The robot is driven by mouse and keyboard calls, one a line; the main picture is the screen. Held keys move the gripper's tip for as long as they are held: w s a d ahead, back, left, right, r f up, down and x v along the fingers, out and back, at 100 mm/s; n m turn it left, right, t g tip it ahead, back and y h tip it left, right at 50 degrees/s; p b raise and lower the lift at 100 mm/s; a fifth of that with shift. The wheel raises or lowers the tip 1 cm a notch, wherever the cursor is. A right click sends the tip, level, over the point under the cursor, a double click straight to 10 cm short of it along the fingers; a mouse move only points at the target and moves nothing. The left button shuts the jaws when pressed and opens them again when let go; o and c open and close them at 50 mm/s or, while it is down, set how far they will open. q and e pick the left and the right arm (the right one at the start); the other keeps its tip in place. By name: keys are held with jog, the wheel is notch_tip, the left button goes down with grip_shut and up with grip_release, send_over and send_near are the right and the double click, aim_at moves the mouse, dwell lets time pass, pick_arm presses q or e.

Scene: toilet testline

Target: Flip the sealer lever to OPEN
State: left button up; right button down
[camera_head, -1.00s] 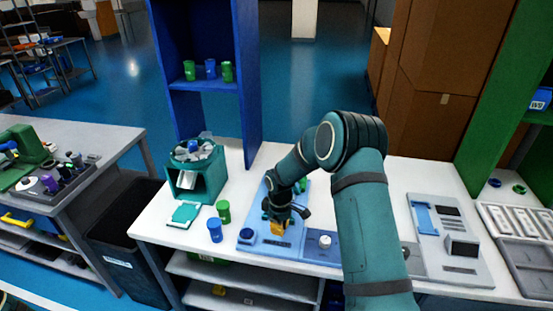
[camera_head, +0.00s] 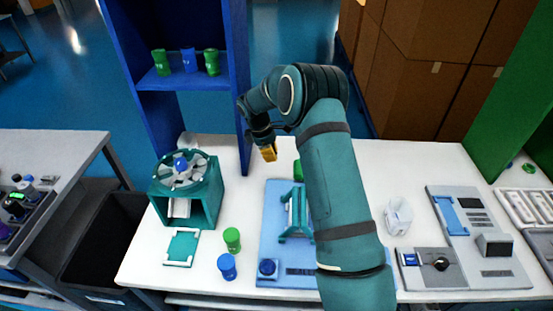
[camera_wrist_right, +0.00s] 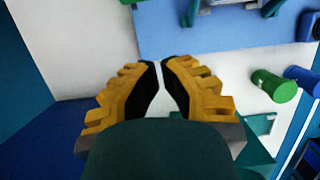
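A light-blue station board (camera_head: 272,225) lies on the white table with a teal frame-like part (camera_head: 296,214) standing on it, probably the sealer with its lever. My right forearm covers the board's right side, and I cannot read an OPEN mark or the lever's position. My right gripper (camera_head: 268,153) is raised near the table's back edge, behind the board and apart from it. In the wrist view, the yellow fingers (camera_wrist_right: 160,85) with black pads are close together, with only a thin gap and nothing held. My left gripper is not in view.
A teal machine (camera_head: 190,195) stands left of the board, with a green cup (camera_head: 232,240) and a blue cup (camera_head: 227,267) between. A blue shelf (camera_head: 186,85) rises at the back left. A white object (camera_head: 398,216) and grey panels (camera_head: 480,240) are at the right.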

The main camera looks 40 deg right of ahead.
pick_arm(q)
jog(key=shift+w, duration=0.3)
pick_arm(e)
jog(key=shift+w, duration=0.35)
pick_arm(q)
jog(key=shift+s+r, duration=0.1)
pick_arm(e)
jog(key=shift+s+r, duration=0.1)
jog(key=x, duration=0.9)
pick_arm(q)
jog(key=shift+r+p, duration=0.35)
jog(key=shift+p, duration=0.05)
pick_arm(e)
jog(key=s+d, duration=0.1)
jog(key=s+d+r, duration=0.1)
jog(key=shift+d+r, duration=0.15)
jog(key=shift+d, duration=0.2)
jog(key=shift+s, duration=0.1)
